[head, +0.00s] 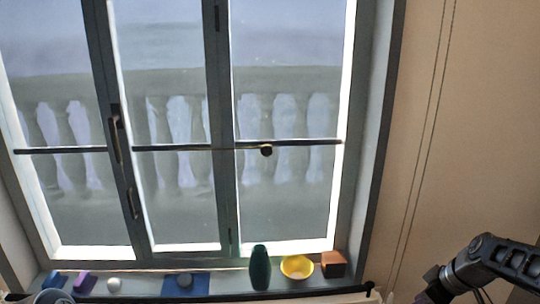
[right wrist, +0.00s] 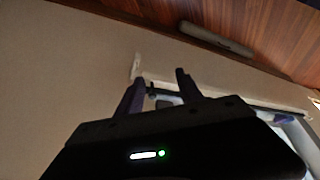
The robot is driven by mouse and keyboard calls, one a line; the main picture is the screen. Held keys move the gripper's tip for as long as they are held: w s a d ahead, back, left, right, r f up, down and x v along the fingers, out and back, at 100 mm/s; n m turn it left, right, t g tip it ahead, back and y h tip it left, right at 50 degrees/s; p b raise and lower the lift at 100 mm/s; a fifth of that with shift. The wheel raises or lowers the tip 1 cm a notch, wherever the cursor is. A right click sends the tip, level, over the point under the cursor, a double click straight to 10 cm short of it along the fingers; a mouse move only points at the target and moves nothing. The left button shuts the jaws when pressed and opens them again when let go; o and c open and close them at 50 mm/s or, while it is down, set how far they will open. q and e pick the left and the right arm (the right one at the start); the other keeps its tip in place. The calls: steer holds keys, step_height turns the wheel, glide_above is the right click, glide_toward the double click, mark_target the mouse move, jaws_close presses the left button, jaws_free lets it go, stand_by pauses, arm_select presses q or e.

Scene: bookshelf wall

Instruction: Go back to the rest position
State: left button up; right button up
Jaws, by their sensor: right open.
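My right arm enters the head view from the lower right, and its hand end (head: 432,294) is low in front of the beige wall, right of the window sill. In the right wrist view my right gripper (right wrist: 160,84) has two purple-dark fingers set apart, with nothing held between them. A small white bracket-like piece and a dark bar show beyond the fingers, and I cannot tell their distance. My left gripper is not in the head view.
The sill holds a blue block (head: 54,280), purple block (head: 84,282), white ball (head: 113,286), dark round thing on a blue mat (head: 200,287), dark green vase (head: 260,268), yellow bowl (head: 297,272) and brown box (head: 333,264). The wall (head: 460,130) right of the window is bare except for cords.

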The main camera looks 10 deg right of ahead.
step_height(320, 180, down, 8)
steer(key=w+a+r+m+t+h+p, duration=0.1)
steer(key=w+a+m, duration=0.1)
steer(key=m, duration=0.4)
steer(key=s+a+f+m+p, duration=0.4)
steer(key=a+f, duration=0.5)
steer(key=a, duration=0.5)
steer(key=s+a+f+n+g+y+p, duration=0.1)
steer(key=s+a+f+g+p, duration=0.1)
steer(key=s+a, duration=0.6)
steer(key=s+a+f+g+y+p, duration=0.1)
steer(key=s+a+f+g+p, duration=0.1)
steer(key=s+a, duration=0.7)
steer(key=shift+s+a+n+y+p, duration=0.3)
steer(key=shift+s+n+y+p, duration=0.1)
steer(key=shift+s+p, duration=0.55)
steer(key=shift+s, duration=0.1)
